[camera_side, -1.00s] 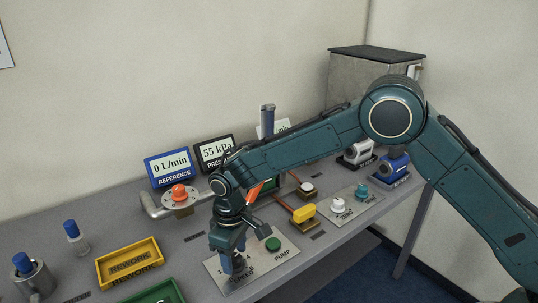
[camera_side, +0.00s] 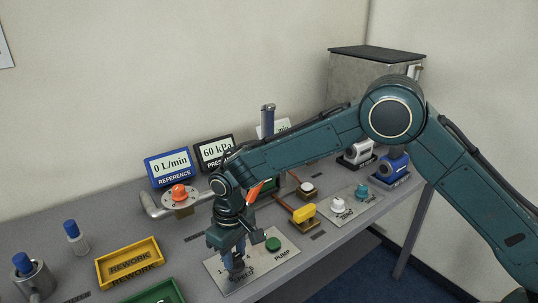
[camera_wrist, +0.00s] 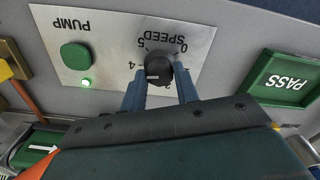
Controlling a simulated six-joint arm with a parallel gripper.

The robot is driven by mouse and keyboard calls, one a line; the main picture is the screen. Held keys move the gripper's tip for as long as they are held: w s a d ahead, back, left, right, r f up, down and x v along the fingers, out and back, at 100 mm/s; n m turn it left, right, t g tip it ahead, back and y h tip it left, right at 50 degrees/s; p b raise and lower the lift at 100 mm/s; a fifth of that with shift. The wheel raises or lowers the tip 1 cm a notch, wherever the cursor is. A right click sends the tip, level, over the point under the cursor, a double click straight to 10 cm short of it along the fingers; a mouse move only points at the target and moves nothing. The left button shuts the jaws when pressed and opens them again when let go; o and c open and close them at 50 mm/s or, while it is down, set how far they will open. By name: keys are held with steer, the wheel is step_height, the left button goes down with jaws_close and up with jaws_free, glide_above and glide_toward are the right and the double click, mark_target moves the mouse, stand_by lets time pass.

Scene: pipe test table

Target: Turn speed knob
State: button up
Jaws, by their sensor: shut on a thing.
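The speed knob (camera_wrist: 158,70) is a black dial on a pale metal panel (camera_wrist: 110,45) marked SPEED, with a scale of numbers around it. My gripper (camera_wrist: 160,85) is shut on the knob, one blue-grey finger on each side, in the wrist view. The knob's white pointer line faces the 3–4 side of the scale as far as I can tell. In the side view my gripper (camera_side: 233,262) points down at the panel and hides most of the knob. A green pump button (camera_wrist: 75,57) sits on the same panel, with a lit green lamp (camera_wrist: 86,84) beside it.
A yellow rework tray (camera_side: 130,262) lies left of the panel. A green PASS tray (camera_wrist: 287,77) is near the knob. A yellow-handled valve (camera_side: 304,213) stands behind the panel.

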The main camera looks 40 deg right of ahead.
mark_target(234, 256)
steer(key=o, duration=1)
step_height(234, 256, up, 14)
steer(key=shift+f, duration=0.1)
stand_by(0.5)
